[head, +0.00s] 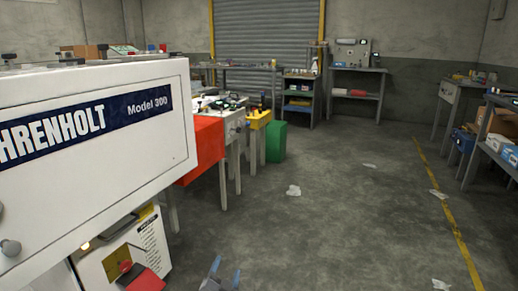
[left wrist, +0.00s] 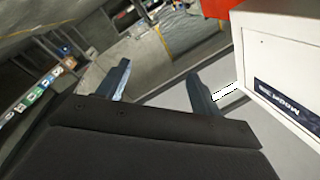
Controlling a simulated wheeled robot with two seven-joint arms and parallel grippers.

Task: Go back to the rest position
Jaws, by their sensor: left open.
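My left gripper (head: 222,274) shows only in part at the bottom edge of the head view, with its blue-grey fingertips apart above the floor. In the left wrist view its two fingers (left wrist: 160,84) stand wide apart with nothing between them. It is beside the white machine (head: 90,165) marked "Model 300", which fills the left of the head view. The corner of that machine also shows at the right of the left wrist view (left wrist: 285,55). My right gripper is not in view.
The concrete floor (head: 340,215) is open in the middle, with scattered paper scraps (head: 293,190) and a yellow line (head: 448,210). Workbenches line the back wall. Shelves (head: 490,150) stand at the right.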

